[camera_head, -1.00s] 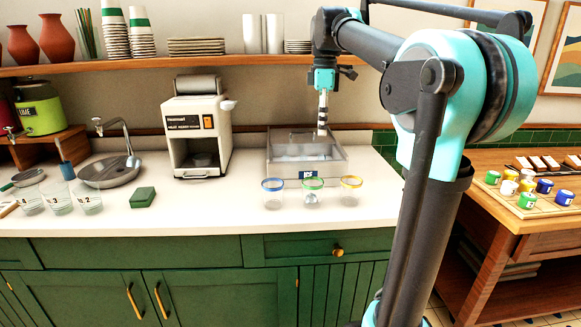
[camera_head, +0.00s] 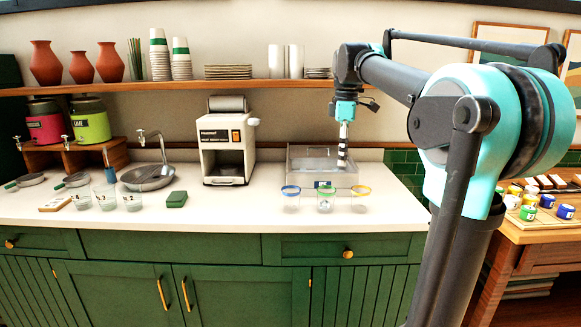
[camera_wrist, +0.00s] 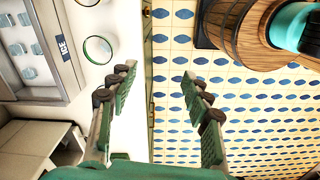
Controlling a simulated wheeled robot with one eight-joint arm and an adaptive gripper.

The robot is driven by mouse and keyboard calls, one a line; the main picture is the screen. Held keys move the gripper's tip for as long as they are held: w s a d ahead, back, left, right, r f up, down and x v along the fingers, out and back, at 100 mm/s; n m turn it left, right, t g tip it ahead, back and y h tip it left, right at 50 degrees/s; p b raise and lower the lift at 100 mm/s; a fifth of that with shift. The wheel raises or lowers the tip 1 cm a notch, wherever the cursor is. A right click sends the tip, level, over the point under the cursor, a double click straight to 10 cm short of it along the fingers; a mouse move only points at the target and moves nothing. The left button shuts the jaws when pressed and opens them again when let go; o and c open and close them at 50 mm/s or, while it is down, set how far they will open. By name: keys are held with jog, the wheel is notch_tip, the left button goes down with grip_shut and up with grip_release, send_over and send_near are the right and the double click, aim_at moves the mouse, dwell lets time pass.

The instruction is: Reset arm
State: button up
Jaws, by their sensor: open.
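My gripper (camera_head: 341,165) points down in the head view, in front of the clear ice bin (camera_head: 355,180). In the wrist view its two ridged green fingers (camera_wrist: 152,85) are spread apart with nothing between them. The bin, with its ICE label and pale cubes, shows at the upper left of the wrist view (camera_wrist: 75,75). Whether the fingertips are over the bin or just in front of it is hard to tell.
Blue-rimmed (camera_head: 291,200), green-rimmed (camera_head: 325,200) and yellow-rimmed (camera_head: 361,200) glasses stand before the bin. A white machine (camera_head: 226,140) stands left of it. A shelf (camera_head: 225,87) runs above. A wooden table (camera_head: 530,235) with small jars is at right.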

jog(key=s+d+f+m+t, duration=0.1)
jog(key=s+f+m, duration=0.4)
jog(key=f, duration=0.7)
jog(key=s+d+f+m+t, duration=0.1)
jog(key=s+f+m, duration=0.4)
jog(key=s+f, duration=0.4)
jog(key=s+d+f+m+t, duration=0.1)
jog(key=s+f+m, duration=0.4)
jog(key=f, duration=1)
jog(key=s+t, duration=0.1)
jog(key=s, duration=0.2)
jog(key=shift+d+f+m, duration=0.4)
